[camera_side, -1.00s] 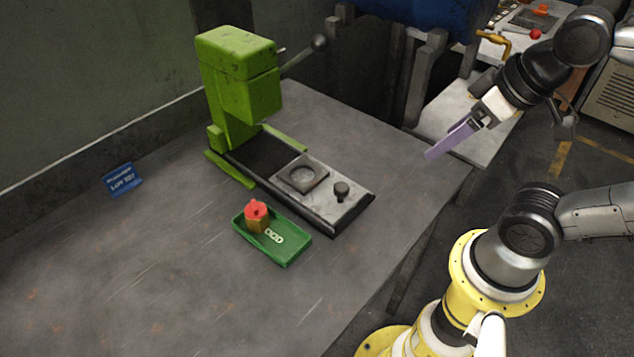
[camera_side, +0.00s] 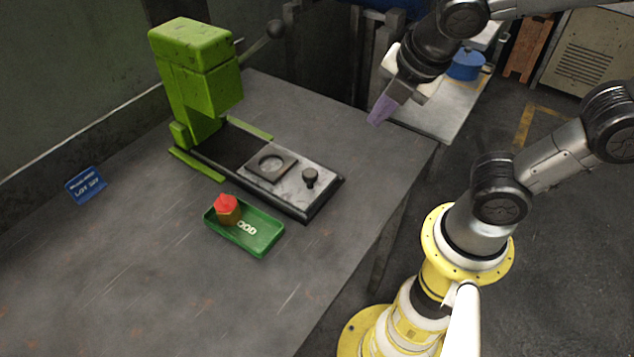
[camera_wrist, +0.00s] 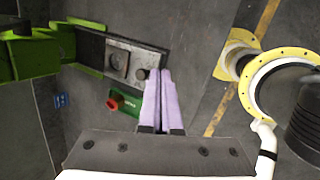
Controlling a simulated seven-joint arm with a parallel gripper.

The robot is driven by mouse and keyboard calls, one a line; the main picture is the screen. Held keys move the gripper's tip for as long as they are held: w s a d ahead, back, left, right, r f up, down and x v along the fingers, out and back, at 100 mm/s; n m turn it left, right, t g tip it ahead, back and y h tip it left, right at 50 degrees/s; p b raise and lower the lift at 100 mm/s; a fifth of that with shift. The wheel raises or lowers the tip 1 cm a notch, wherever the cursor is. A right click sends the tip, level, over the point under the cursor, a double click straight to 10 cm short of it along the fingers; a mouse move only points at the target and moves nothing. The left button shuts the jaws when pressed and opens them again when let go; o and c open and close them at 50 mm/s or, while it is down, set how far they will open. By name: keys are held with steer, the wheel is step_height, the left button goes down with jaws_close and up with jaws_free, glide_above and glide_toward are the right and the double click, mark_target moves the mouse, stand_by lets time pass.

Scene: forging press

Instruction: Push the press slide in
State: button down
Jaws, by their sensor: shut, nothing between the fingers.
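The green press (camera_side: 196,84) stands at the back left of the bench. Its slide (camera_side: 290,178) is a grey plate with a square, round-recessed die (camera_side: 268,165) and a dark knob (camera_side: 310,178), and it sticks out of the press toward the front right. In the wrist view the slide (camera_wrist: 129,61) lies beyond and left of the fingertips, with the press (camera_wrist: 35,52) at upper left. My gripper (camera_side: 377,117) has purple fingers, shut and empty. It hangs above the bench's right edge, apart from the slide and to the right of the knob. It also shows in the wrist view (camera_wrist: 159,72).
A green tray (camera_side: 265,246) marked GOOD, holding a red-topped part (camera_side: 227,210), sits in front of the slide. A lever with a ball end (camera_side: 275,28) juts from the press. The bench between slide and gripper is clear.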

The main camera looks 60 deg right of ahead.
mark_target(261, 163)
steer(key=a+f+n+g, duration=0.1)
steer(key=a+f+n, duration=0.5)
steer(key=a+n, duration=0.5)
steer(key=x, duration=1)
steer(key=shift+w+d, duration=0.25)
steer(key=shift+d, duration=0.1)
steer(key=shift+w+d, duration=0.25)
steer(key=shift+w, duration=0.3)
steer(key=shift+w+d, duration=0.25)
steer(key=shift+w, duration=0.25)
steer(key=shift+w+d, duration=0.35)
steer(key=shift+w, duration=0.4)
steer(key=w, duration=1.3)
steer(key=shift+w, duration=0.25)
steer(key=shift+w+h, duration=0.3)
